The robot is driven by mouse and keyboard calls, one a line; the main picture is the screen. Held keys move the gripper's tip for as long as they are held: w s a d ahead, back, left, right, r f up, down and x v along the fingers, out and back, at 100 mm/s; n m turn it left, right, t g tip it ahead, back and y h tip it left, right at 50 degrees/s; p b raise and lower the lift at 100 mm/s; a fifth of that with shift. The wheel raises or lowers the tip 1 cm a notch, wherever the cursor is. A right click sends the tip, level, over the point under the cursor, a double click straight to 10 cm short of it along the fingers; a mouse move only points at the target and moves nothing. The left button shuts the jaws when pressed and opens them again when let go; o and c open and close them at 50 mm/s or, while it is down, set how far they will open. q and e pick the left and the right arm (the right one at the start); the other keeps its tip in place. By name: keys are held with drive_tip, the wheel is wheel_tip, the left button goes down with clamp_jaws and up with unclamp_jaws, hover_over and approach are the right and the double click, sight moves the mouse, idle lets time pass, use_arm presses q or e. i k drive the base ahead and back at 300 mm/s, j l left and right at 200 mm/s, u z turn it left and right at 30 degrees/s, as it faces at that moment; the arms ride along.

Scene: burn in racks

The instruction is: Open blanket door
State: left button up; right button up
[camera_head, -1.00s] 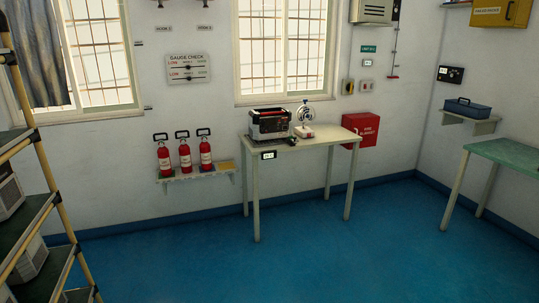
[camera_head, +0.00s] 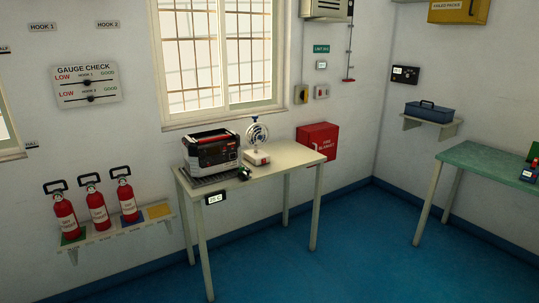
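The fire blanket box (camera_head: 317,142) is a red box with white lettering, fixed low on the back wall just behind and right of the small table. Its front face looks closed, and its lower left part is partly hidden by the table's right end. Neither of my grippers shows in the view.
A cream table (camera_head: 284,160) stands in front of the box, bearing a black and silver machine (camera_head: 211,152) and a small fan (camera_head: 257,140). Red extinguishers (camera_head: 97,207) stand on a wall shelf at left. A green table (camera_head: 490,160) stands right. Blue floor (camera_head: 350,240) between the tables is clear.

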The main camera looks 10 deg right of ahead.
sight(325, 143)
drive_tip(key=i+l+z, duration=0.25)
drive_tip(key=i+z, duration=0.15)
drive_tip(key=i+l+z, duration=0.1)
drive_tip(key=i+z, duration=0.75)
drive_tip(key=i+j+z, duration=0.2)
drive_tip(key=i+z, duration=0.2)
drive_tip(key=i+u, duration=0.2)
drive_tip(key=i, duration=0.3)
drive_tip(key=i+l+u, duration=0.15)
drive_tip(key=i, duration=0.35)
drive_tip(key=i+l+u, duration=0.2)
drive_tip(key=i, duration=0.3)
drive_tip(key=i+l+u, duration=0.2)
drive_tip(key=i, duration=0.3)
drive_tip(key=i+l+u, duration=0.2)
drive_tip(key=i+u, duration=0.2)
drive_tip(key=i+l+u, duration=0.85)
drive_tip(key=k, duration=0.05)
